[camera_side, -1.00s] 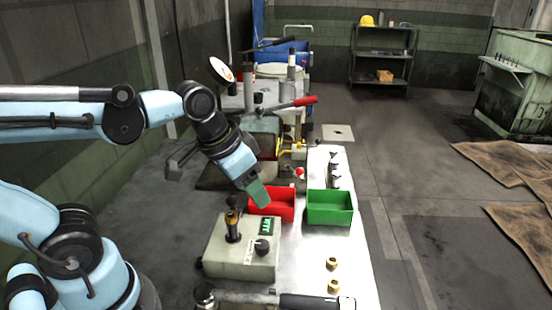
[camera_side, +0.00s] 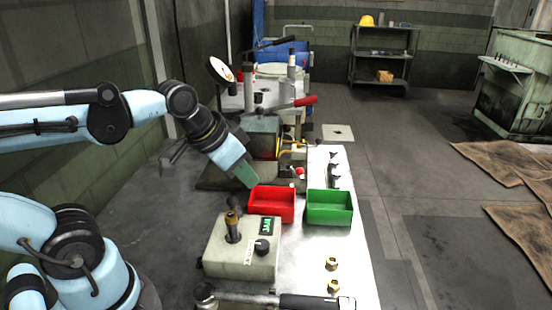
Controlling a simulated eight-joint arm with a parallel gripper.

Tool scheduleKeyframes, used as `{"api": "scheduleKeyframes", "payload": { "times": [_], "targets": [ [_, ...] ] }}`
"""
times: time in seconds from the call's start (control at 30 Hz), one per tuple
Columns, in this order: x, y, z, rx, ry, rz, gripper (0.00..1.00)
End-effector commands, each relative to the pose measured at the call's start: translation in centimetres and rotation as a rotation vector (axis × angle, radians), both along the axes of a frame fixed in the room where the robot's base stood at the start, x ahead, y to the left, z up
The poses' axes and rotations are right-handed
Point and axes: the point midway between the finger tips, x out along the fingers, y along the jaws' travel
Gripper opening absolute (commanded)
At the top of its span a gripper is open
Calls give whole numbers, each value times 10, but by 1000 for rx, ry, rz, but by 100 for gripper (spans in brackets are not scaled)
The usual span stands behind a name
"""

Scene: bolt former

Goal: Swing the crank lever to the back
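A lever with a red grip (camera_side: 305,101) reaches out to the right from the machine (camera_side: 262,135) in the middle of the table. A second lever with a thick black grip (camera_side: 316,301) lies across the near edge of the view. I cannot tell for certain which is the crank lever. My gripper (camera_side: 245,173), with green at its tip, points down and right. It is left of and just above the red bin, apart from both levers in the picture. Its fingers are too small and edge-on to tell open from shut. Nothing is visibly held.
A red bin (camera_side: 272,216) and a green bin (camera_side: 330,221) stand side by side on the table (camera_side: 318,258). A grey control box (camera_side: 222,261) with an upright post stands in front of them. Two brass nuts (camera_side: 332,265) lie on the right.

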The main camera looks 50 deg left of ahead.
Motion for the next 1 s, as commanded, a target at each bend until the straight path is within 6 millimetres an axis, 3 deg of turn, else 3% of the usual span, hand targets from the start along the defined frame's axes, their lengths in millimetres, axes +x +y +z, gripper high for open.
{"api": "scheduleKeyframes", "payload": {
  "times": [0.07,0.2,0.4,0.8,1.0],
  "targets": [
    [1,2,19,9,45,-43,0],
    [-2,4,49,17,120,-134,0],
    [-8,3,77,16,180,-223,0],
    [-9,3,81,16,189,-243,0],
    [-6,2,72,16,189,-243,0]
  ]
}}
